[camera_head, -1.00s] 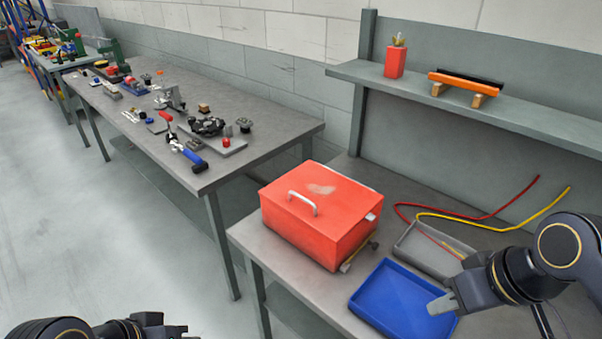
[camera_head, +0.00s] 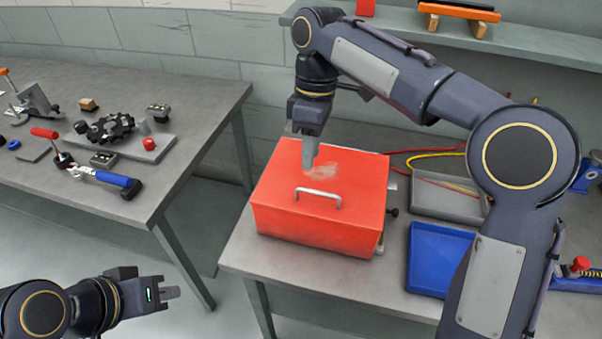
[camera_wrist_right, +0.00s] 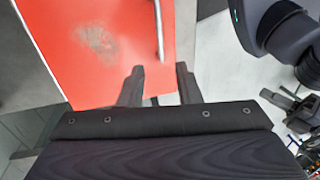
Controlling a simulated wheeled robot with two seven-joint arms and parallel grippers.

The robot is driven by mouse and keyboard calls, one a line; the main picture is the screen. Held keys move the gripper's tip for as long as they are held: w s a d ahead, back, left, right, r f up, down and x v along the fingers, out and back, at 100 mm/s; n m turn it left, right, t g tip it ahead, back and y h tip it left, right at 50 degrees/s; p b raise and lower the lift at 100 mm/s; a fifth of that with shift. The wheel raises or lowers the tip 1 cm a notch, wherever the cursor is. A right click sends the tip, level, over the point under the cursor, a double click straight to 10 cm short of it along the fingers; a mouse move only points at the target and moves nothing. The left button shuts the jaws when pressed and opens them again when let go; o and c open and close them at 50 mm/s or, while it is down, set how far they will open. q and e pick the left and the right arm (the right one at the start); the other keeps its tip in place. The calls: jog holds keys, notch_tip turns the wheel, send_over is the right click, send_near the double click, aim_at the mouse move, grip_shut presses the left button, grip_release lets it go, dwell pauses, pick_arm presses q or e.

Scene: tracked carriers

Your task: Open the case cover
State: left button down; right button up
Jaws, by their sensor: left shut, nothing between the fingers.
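The red case (camera_head: 320,214) stands shut on the grey workbench, its lid flat with a pale worn patch. A silver handle (camera_head: 318,196) sits on the lid near its front edge; it also shows in the right wrist view (camera_wrist_right: 159,32). My right gripper (camera_head: 309,168) points down over the lid, behind the handle in the head view. In the right wrist view its two fingers (camera_wrist_right: 159,68) are apart with nothing between them, and the handle lies beyond the tips. I cannot tell whether they touch the lid. My left gripper (camera_head: 172,293) is shut and empty, low at left, away from the case.
A blue tray (camera_head: 422,268) and a grey tray (camera_head: 437,197) lie right of the case, with red and yellow cables (camera_head: 430,155) behind. A shelf (camera_head: 400,32) runs along the back. A second table (camera_head: 190,110) with tools and parts stands left, across a floor gap.

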send_over(309, 199)
notch_tip(309, 199, down, 7)
jog(key=shift+r+b, duration=0.1)
jog(key=shift+b, duration=0.25)
grip_shut()
